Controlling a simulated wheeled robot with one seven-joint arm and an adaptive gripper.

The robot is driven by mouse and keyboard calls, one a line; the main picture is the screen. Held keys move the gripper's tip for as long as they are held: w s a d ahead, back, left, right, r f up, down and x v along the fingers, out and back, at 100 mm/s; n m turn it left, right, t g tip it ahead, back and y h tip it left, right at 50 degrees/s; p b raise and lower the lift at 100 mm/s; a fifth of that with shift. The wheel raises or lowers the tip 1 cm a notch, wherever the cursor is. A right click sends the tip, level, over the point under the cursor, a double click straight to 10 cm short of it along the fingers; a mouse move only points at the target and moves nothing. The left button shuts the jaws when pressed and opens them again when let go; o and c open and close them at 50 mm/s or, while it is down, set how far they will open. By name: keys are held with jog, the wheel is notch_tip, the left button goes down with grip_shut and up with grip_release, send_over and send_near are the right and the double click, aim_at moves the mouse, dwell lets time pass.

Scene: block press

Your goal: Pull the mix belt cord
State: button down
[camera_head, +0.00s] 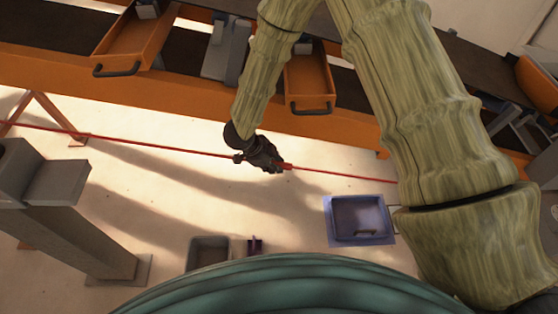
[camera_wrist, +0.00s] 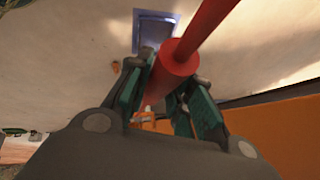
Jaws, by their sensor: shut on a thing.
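The red cord (camera_head: 165,145) runs across the head view from the left edge to the right, in front of the orange belt frame. My gripper (camera_head: 277,165) is at the cord near the middle of the head view, shut on a thicker red piece (camera_head: 288,167) of it. In the wrist view the thick red piece (camera_wrist: 172,70) passes between the two green-padded fingers (camera_wrist: 165,92). The thinner cord (camera_wrist: 213,22) leaves it toward the top right. The fingers hide part of the piece.
Orange trays (camera_head: 138,45) and (camera_head: 309,80) sit along the orange belt frame (camera_head: 190,98). A blue bin (camera_head: 330,222) and a grey bin (camera_head: 192,258) stand on the pale floor. A grey post (camera_head: 75,238) stands at the left.

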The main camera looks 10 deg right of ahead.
jog(key=c, duration=1.3)
grip_release()
jog(key=shift+o, duration=0.2)
jog(key=shift+r, duration=0.15)
jog(key=v, duration=1.1)
jog(key=shift+a+r, duration=0.25)
jog(key=shift+r, duration=0.05)
jog(key=shift+s, duration=0.1)
